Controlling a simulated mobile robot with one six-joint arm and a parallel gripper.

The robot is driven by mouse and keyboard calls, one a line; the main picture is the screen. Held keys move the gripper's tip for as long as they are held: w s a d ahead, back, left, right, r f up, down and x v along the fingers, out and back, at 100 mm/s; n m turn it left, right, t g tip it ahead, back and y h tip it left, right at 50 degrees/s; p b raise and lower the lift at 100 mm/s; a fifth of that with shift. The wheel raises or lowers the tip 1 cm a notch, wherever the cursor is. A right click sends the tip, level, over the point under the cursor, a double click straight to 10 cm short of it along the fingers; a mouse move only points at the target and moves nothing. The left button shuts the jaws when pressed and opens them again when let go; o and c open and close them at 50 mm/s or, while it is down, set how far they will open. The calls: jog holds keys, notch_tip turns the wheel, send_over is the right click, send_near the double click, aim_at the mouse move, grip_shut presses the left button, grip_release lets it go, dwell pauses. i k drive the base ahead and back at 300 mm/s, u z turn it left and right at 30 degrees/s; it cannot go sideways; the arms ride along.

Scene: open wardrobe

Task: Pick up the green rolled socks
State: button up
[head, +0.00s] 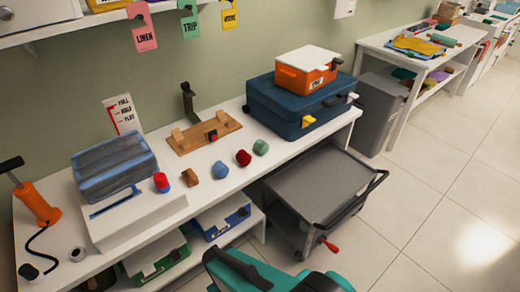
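The green rolled socks (261,147) are a small rounded bundle lying on the white table (232,189), near its front edge. They are at the right end of a row of similar bundles: a red one (243,158), a blue one (220,169) and a brown one (191,176). I cannot make out my gripper in the head view. Teal and black parts show at the bottom edge, without visible fingertips.
A blue case (275,115) with an orange box (299,77) on top stands right of the socks. A wooden board (190,142) lies behind the row. A grey cart (315,180) stands in front of the table's right part. Open tiled floor (430,200) is at right.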

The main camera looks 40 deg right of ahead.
aim_at(262, 147)
jog(key=z, duration=1)
jog(key=k, duration=0.7)
jog(key=u, duration=1.1)
